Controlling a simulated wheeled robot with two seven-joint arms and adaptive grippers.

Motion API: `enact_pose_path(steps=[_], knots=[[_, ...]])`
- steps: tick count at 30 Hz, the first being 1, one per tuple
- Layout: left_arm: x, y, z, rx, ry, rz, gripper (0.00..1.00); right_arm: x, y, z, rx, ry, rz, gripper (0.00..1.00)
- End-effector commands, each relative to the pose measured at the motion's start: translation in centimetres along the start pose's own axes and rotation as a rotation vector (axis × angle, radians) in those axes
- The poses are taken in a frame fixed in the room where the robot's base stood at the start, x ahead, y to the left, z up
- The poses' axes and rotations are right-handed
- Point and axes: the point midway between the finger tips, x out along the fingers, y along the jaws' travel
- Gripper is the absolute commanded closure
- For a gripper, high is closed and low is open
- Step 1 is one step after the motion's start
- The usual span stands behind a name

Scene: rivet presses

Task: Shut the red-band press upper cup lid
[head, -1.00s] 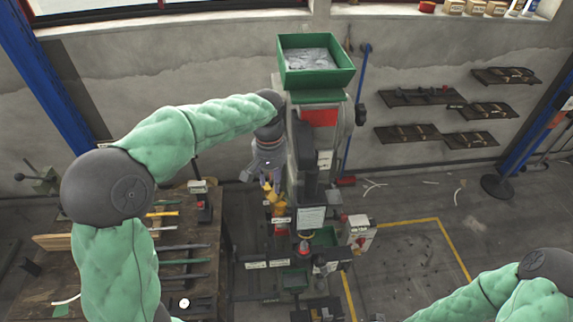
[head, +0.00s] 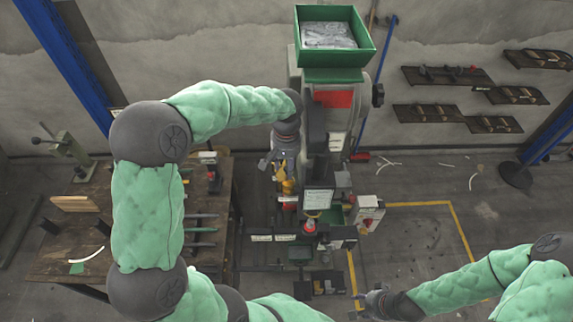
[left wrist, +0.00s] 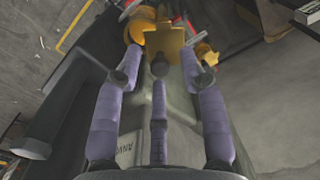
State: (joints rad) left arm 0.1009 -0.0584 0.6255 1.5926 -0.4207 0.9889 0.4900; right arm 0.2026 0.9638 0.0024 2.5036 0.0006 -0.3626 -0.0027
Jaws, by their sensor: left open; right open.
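The press with the red band (head: 333,98) stands in the middle of the head view, a green hopper on top. Yellow parts (head: 287,186) sit on its left side, just below my left gripper (head: 279,172). In the left wrist view, a flat yellow piece (left wrist: 165,42) lies at the tips of the open purple fingers, with rounder yellow parts (left wrist: 205,53) beside it. I cannot tell whether a finger touches it, nor which yellow part is the upper cup lid or how far it is open. My right gripper (head: 372,300) is open and empty, low over the floor right of the press.
A wooden workbench (head: 85,235) with tools stands left of the press. A white box with a red button (head: 368,213) is at the press's right. Yellow-marked floor (head: 410,240) to the right is clear. Wall shelves (head: 447,76) hang at the back right.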

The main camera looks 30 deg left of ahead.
Motion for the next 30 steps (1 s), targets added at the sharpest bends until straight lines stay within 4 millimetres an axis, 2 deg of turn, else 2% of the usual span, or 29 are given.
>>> enact_pose_path(steps=[4,12,16,17,30], knots=[[0.69,0.0,-0.01,0.0,0.001,0.0,0.59,-0.1,-0.04,0.0,0.0,0.0,0.0,0.58],[0.78,0.01,-0.01,0.0,0.001,0.0,0.59,-0.08,-0.03,-0.02,0.0,0.0,0.0,0.58],[0.77,0.01,-0.01,0.0,0.001,0.0,0.96,-0.08,-0.03,-0.01,0.0,0.0,0.0,0.58],[0.77,0.01,-0.01,0.0,0.001,0.0,1.0,-0.08,-0.03,-0.01,0.0,0.0,0.0,0.58],[0.84,0.16,0.1,0.047,0.0,0.0,1.0,0.08,0.03,-0.02,0.0,0.0,0.0,0.58]])
